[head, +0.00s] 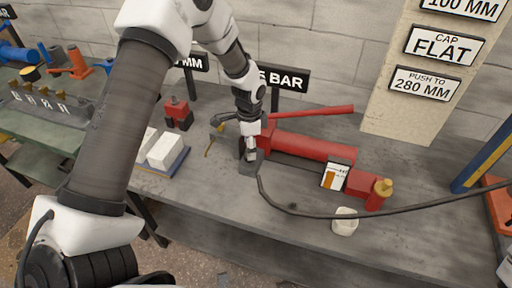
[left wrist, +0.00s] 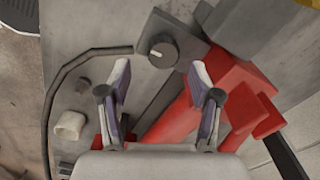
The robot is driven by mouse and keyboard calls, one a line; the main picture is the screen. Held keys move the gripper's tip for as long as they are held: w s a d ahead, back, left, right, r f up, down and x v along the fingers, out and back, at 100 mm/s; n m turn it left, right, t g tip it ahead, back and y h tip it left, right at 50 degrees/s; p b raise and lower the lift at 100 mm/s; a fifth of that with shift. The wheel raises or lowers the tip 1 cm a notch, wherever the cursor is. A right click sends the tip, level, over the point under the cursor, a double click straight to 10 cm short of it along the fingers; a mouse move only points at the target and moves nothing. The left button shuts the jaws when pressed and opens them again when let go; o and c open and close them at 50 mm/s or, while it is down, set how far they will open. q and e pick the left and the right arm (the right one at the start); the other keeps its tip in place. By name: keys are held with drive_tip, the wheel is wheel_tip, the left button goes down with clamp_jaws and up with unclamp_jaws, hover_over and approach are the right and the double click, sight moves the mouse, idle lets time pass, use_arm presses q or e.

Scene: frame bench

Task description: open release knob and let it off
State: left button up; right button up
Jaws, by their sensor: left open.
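The release knob (left wrist: 163,51) is a dark round knob with a pale pointer mark, on a grey block (left wrist: 145,28) in the left wrist view. The block also shows in the head view (head: 251,168), at the left end of the red pump (head: 312,146); the knob cannot be made out there. My left gripper (left wrist: 160,82) is open, with its fingers spread to either side below the knob in the wrist view and nothing between them. In the head view the left gripper (head: 250,153) points down just over the block. My right gripper is not in view.
A black hose (head: 310,214) runs from the block across the bench front. A red lever (head: 312,112) lies behind the pump. A white cup-like piece (head: 345,220) stands near the front edge. White blocks (head: 165,151) lie on the left. A signed post (head: 395,85) stands behind.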

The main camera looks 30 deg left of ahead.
use_arm(q)
drive_tip(key=f, duration=0.4)
drive_tip(key=shift+w+a, duration=0.3)
drive_tip(key=shift+s+d+r, duration=0.15)
drive_tip(key=shift+s+r, duration=0.05)
drive_tip(key=c, duration=1.2)
drive_tip(key=shift+o, duration=0.3)
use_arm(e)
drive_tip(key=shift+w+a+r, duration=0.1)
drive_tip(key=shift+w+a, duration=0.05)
